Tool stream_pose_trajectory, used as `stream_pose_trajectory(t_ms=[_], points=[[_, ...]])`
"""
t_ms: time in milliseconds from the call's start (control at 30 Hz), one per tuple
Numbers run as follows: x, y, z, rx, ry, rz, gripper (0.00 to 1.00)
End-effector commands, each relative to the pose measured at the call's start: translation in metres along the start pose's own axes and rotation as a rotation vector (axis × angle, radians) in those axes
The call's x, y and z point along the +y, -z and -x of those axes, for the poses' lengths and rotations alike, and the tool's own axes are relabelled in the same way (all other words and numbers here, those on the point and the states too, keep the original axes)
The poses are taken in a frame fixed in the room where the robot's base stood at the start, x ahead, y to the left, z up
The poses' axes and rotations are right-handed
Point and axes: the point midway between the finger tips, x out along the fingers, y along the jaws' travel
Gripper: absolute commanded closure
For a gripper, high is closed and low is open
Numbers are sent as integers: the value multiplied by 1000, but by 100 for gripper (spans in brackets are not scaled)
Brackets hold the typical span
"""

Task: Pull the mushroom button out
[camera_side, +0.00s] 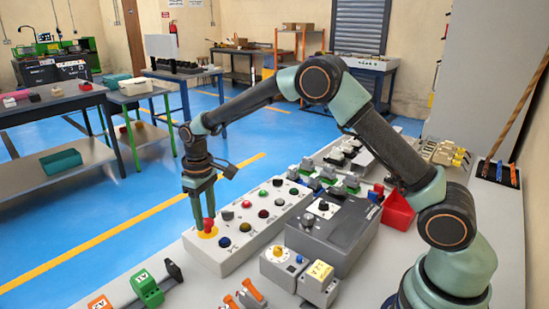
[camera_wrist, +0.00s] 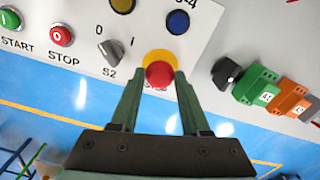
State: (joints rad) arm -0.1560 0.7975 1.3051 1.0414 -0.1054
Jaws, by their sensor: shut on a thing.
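The red mushroom button (camera_side: 208,226) stands on a round yellow plate at the left end of the light grey control box (camera_side: 232,256). In the wrist view the red button (camera_wrist: 159,74) sits in front of its yellow plate (camera_wrist: 160,56). My gripper (camera_side: 203,212) points down over it. Its two green fingers lie on either side of the red head and are shut on it; the gripper also shows in the wrist view (camera_wrist: 158,82). I cannot tell from these views whether the button is pressed in or out.
Beside the button are a black selector switch (camera_wrist: 112,51), a blue button (camera_wrist: 178,21) and a red STOP button (camera_wrist: 61,33). Green (camera_side: 147,288) and orange terminal blocks lie near the front edge. A dark grey box (camera_side: 335,235) stands to the right.

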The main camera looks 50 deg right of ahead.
Motion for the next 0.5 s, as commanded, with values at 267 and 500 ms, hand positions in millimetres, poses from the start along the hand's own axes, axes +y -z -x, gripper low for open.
stream_pose_trajectory(t_ms=[267,500], points=[[0,1,5,4,0,0,23],[0,1,8,4,0,0,23]])
